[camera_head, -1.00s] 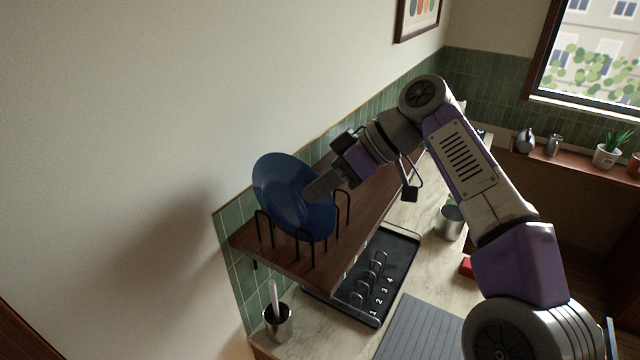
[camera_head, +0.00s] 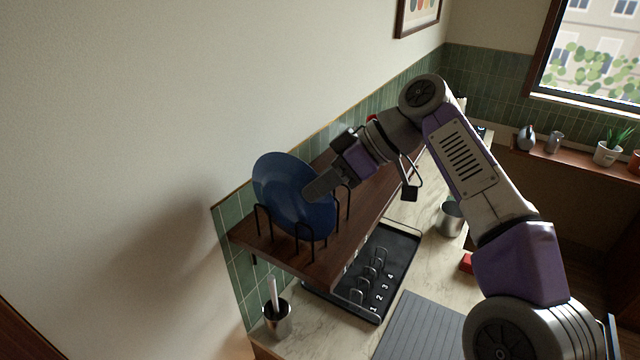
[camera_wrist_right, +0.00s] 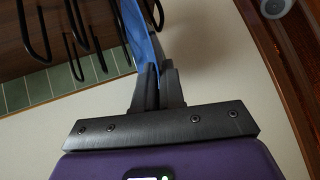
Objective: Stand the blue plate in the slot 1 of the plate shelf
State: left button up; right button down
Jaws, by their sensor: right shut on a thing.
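The blue plate (camera_head: 283,190) stands tilted on edge among black wire dividers (camera_head: 298,240) at the near left end of the wooden plate shelf (camera_head: 285,262). My right gripper (camera_head: 312,192) is shut on the plate's right edge. In the right wrist view the plate (camera_wrist_right: 140,38) shows edge-on between the fingertips (camera_wrist_right: 157,72), with several black wire hoops (camera_wrist_right: 76,22) beside it. Slot numbers for the shelf are not readable, so I cannot tell which slot the plate is in. My left gripper is not in view.
Below the shelf, a black rack (camera_head: 374,312) with numbered slots 1 to 4 lies on the counter. A cup (camera_head: 278,322) with a utensil, a metal cup (camera_head: 450,217) and a grey ribbed mat (camera_head: 420,330) are on the counter too. The wall is close behind the plate.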

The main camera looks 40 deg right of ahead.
jog(key=c, duration=1.2)
grip_release()
jog(key=shift+o, duration=0.2)
jog(key=shift+f, duration=0.1)
jog(key=p+v, duration=0.2)
jog(key=v, duration=0.5)
jog(key=shift+r, duration=0.3)
jog(key=shift+s+d, duration=0.15)
